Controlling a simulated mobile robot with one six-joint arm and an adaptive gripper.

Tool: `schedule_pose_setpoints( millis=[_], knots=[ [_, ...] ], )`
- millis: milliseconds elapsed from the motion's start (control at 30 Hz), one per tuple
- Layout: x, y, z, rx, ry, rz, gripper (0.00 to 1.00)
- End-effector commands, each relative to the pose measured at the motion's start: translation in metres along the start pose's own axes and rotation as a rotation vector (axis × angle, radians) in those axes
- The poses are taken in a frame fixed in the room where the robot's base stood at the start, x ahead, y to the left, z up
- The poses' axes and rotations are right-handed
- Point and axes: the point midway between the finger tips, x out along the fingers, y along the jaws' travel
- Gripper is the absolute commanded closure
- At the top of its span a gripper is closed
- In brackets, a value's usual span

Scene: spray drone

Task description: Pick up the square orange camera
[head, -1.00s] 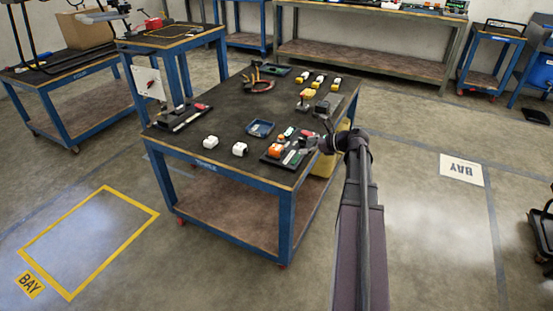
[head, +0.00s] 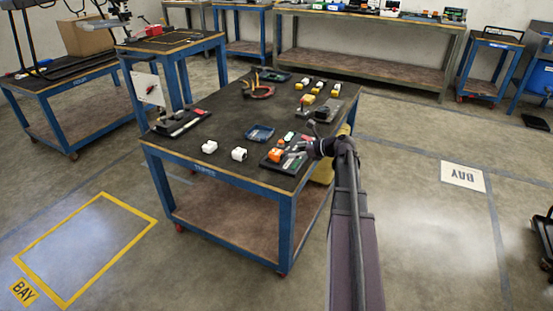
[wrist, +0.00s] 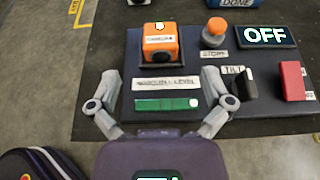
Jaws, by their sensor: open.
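The square orange camera (wrist: 160,44) sits in a dark holder on a dark panel (wrist: 185,88), with a white label on its front face. In the head view the camera (head: 275,156) is near the front right corner of the blue-legged table. My gripper (wrist: 160,82) is open and empty, its two fingers spread on either side of the panel's near labels, short of the camera. In the head view my gripper (head: 296,148) reaches in from the right, just beside the camera. The camera is fully visible in the wrist view.
On the panel stand an orange stop knob (wrist: 215,27), an OFF display (wrist: 266,35), a black tilt knob (wrist: 242,84), a red block (wrist: 291,80) and a green level bar (wrist: 166,104). White blocks (head: 239,154) and a blue tray (head: 260,133) lie left of the panel.

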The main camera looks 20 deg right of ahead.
Motion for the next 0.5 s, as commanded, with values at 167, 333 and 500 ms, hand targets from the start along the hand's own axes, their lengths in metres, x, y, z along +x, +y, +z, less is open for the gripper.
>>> schedule_pose_setpoints(
  millis=[167, 333, 500],
  knots=[
    [0.025, -0.001, -0.002, 0.0, 0.0, 0.001, 0.0],
    [0.033, 0.0, 0.0, 0.0, 0.0, 0.0, 0.0],
    [0.033, 0.0, 0.0, 0.0, 0.0, 0.0, 0.0]
  ],
)
